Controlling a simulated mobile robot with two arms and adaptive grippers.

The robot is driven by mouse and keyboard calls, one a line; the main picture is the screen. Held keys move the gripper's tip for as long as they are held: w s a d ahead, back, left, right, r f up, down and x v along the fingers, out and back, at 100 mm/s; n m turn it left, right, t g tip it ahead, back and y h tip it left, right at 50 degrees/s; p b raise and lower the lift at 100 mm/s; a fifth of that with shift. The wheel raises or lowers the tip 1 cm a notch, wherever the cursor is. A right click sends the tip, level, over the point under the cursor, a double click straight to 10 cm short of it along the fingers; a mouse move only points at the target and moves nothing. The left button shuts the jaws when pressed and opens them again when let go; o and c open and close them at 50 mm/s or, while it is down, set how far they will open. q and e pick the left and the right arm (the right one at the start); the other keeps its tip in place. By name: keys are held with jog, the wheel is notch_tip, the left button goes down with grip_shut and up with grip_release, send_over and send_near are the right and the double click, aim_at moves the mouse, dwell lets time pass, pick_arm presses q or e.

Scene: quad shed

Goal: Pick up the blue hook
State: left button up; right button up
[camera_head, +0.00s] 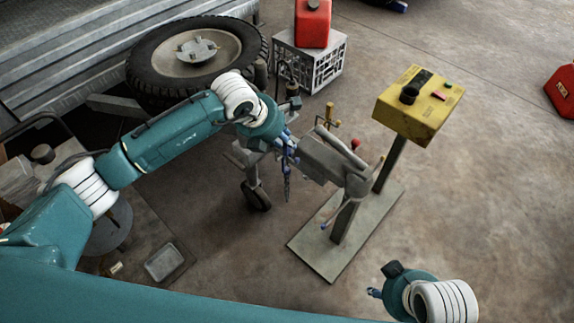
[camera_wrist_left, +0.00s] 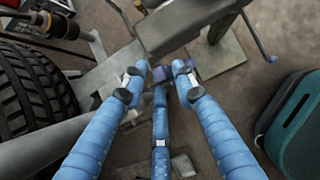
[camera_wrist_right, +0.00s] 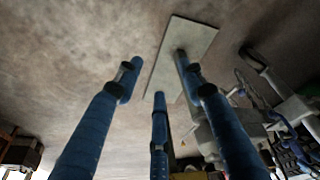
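My left gripper (camera_head: 287,168) has blue fingers and reaches down beside a grey metal trailer coupling (camera_head: 322,160) in the head view. In the left wrist view its fingers (camera_wrist_left: 161,75) are spread apart around a small dark blue-purple piece (camera_wrist_left: 160,72), near the grey bar (camera_wrist_left: 190,22). I cannot tell whether this piece is the blue hook or whether a finger touches it. No other clear blue hook shows. My right gripper (camera_head: 375,292) is low at the front right. In the right wrist view its fingers (camera_wrist_right: 158,85) are open and empty above the floor.
A yellow box on a post (camera_head: 418,104) stands on a flat base plate (camera_head: 308,246). A tyre (camera_head: 140,65), a grey crate (camera_head: 328,66) and a red can (camera_head: 312,24) are at the back.

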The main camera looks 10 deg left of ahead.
pick_arm(q)
grip_shut()
jog(key=shift+r, duration=0.1)
